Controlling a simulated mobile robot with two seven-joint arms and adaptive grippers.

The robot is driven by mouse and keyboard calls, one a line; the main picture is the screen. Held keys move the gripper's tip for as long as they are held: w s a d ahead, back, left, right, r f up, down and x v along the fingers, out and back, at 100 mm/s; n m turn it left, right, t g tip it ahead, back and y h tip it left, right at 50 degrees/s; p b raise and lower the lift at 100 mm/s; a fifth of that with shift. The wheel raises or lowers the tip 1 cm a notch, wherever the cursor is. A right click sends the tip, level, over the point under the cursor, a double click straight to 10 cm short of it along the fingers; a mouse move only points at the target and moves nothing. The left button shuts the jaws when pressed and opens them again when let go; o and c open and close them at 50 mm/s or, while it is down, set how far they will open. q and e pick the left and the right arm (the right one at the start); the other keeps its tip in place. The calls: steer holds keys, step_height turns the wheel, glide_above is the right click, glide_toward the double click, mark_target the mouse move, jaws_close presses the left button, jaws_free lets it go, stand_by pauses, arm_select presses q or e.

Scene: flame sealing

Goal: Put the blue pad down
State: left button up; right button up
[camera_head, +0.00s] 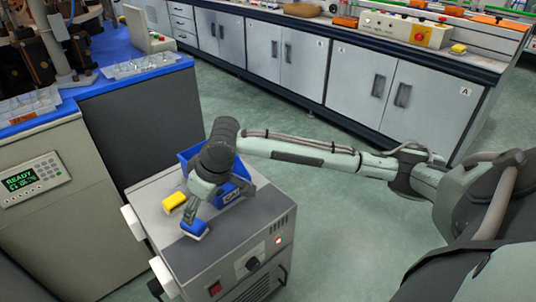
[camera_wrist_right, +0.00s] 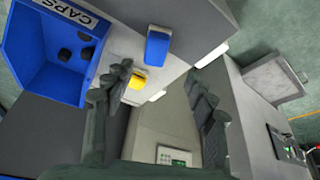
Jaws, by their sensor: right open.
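The blue pad (camera_head: 194,230) lies on the grey cart top near its front left edge. In the right wrist view the blue pad (camera_wrist_right: 158,46) shows just beyond the gap between the fingers. My right gripper (camera_head: 196,212) reaches down over the cart beside the pad. In the right wrist view its fingers (camera_wrist_right: 160,76) stand wide apart with nothing gripped between them. I cannot tell whether a finger touches the pad. My left gripper is not in view.
A yellow pad (camera_head: 174,201) lies beside the blue one. A blue bin marked CAPS (camera_wrist_right: 32,72) with dark caps stands on the cart (camera_head: 245,228), partly behind my right arm. A blue-topped bench (camera_head: 125,83) with clear trays stands left. Green floor is free at right.

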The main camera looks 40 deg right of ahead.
steer(key=s+a+f+m, duration=0.1)
steer(key=s+a+f, duration=0.1)
steer(key=s+f, duration=0.6)
steer(key=s+d+f+m+h, duration=0.2)
steer(key=s+d+f+h, duration=0.1)
steer(key=s+d+f, duration=0.6)
steer(key=s+d, duration=0.1)
steer(key=s, duration=0.3)
steer(key=shift+d+f+g+h, duration=0.15)
steer(key=shift+d+g+h, duration=0.15)
steer(key=shift+d+g, duration=0.1)
arm_select(q)
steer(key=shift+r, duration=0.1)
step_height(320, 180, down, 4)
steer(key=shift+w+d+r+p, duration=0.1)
steer(key=shift+p, duration=0.7)
arm_select(e)
steer(key=f, duration=0.3)
steer(key=shift+w+a+f, duration=0.1)
steer(key=shift+w+f, duration=0.1)
steer(key=shift+f, duration=0.1)
steer(key=shift+o, duration=0.3)
